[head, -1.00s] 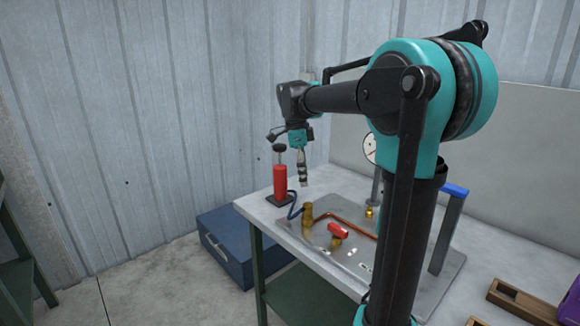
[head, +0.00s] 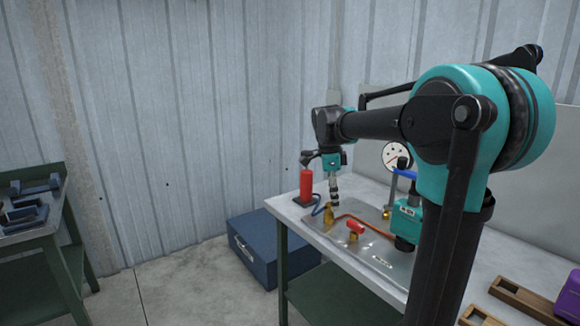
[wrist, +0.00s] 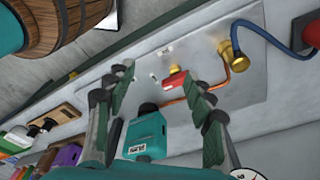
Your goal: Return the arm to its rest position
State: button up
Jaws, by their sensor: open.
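My arm reaches out over the grey workbench (head: 293,211) in the head view. My gripper (head: 335,203) hangs fingers-down at its end, beside the red cylinder (head: 306,185). In the wrist view my gripper (wrist: 160,82) shows its two fingers spread well apart, with nothing held between them. A metal plate (wrist: 200,50) with a red-handled valve (wrist: 174,82), a copper pipe (wrist: 182,99) and a brass fitting (wrist: 238,62) lies beyond the fingers. The gap between fingertips and plate is hard to judge.
A dial gauge (head: 396,156) and a teal box (head: 404,222) stand on the bench near my arm. Wooden trays (head: 520,298) lie at the lower right. A blue chest (head: 270,252) sits on the floor. A green bench (head: 38,240) stands far left, with open floor between.

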jog(key=s+d+f+n+t, duration=0.2)
jog(key=s+f+n, duration=0.7)
jog(key=s+f, duration=0.2)
jog(key=s+d+f+n+t+y, duration=0.1)
jog(key=s+d+f+n+t, duration=0.1)
jog(key=s+f+n, duration=0.8)
jog(key=shift+s+d+f+y, duration=0.3)
jog(key=shift+s+d+f, duration=0.1)
jog(key=shift+d+f, duration=0.3)
jog(key=shift+r, duration=0.1)
